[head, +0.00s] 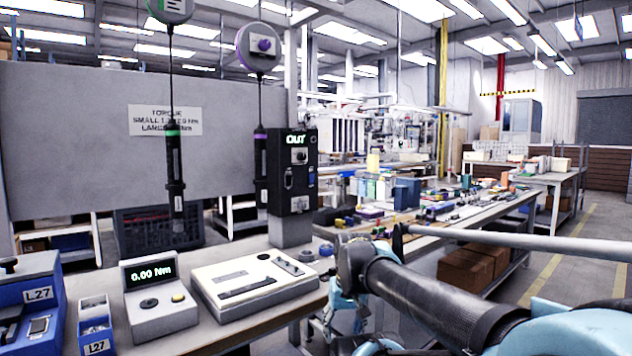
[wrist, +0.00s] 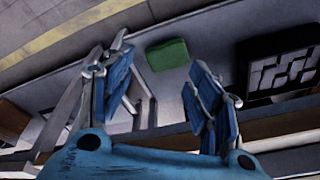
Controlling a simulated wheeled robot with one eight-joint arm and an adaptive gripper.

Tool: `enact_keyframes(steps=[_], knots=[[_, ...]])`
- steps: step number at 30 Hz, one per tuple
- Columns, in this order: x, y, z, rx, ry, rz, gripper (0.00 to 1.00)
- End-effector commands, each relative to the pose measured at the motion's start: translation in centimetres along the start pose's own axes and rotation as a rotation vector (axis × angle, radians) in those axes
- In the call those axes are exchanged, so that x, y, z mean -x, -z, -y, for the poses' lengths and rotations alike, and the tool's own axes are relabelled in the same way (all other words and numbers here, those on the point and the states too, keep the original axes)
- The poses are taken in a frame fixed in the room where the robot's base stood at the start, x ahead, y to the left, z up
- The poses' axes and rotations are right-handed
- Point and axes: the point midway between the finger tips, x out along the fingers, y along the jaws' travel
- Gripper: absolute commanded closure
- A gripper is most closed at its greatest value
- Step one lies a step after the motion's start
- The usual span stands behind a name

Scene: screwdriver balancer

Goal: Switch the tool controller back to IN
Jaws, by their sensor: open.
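The tool controller (head: 291,175) is a black box on a grey post, upright at the back of the bench. Its lit display reads OUT, with a switch or socket below it and small controls on its side. My arm reaches in from the right in the head view, and its end is to the right of the controller, apart from it. In the wrist view my gripper (wrist: 165,100) is open with blue finger pads spread and nothing between them. It points down past a bench edge toward the floor. The controller is not in the wrist view.
Two screwdrivers, one green-banded (head: 174,170) and one purple-banded (head: 261,165), hang on cables left of the controller. A torque meter (head: 158,300) reading 0.00 Nm and a white panel unit (head: 255,283) sit on the bench. A green block (wrist: 167,54) lies below my gripper.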

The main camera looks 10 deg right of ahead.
Motion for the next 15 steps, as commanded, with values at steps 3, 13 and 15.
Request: enact_keyframes(steps=[3,13,15], knots=[[2.3,3.0,0.8,-0.148,0.040,-0.015,0.82],[9.7,13.5,2.7,-0.710,0.210,-0.037,1.00],[11.2,15.9,2.9,-0.831,0.248,-0.035,1.00]])
